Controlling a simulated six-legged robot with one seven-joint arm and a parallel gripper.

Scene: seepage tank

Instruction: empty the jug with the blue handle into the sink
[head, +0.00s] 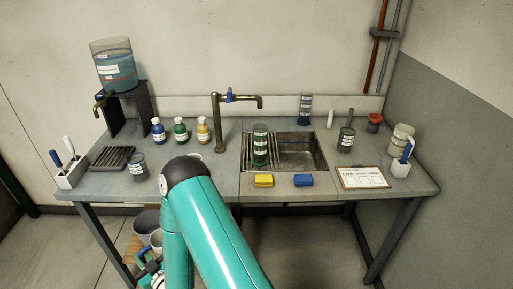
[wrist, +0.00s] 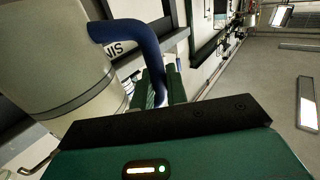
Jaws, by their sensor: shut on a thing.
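My gripper (wrist: 158,88) is shut on the blue handle, with a green finger on either side. The jug leans in this picture, but I cannot tell its real tilt; its contents are hidden. In the head view my gripper (head: 150,268) is low at the left, below the counter front and partly behind my arm. The sink (head: 312,151) is a metal basin right of centre in the counter, well away from my gripper.
A green-banded cylinder (head: 260,146) stands at the sink's left on a ribbed drainer. A brass tap (head: 218,120) rises behind. Yellow (head: 264,181) and blue (head: 303,181) sponges lie at the front edge. Several bottles and a beaker (head: 137,166) stand left; a white jug (head: 401,138) stands right.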

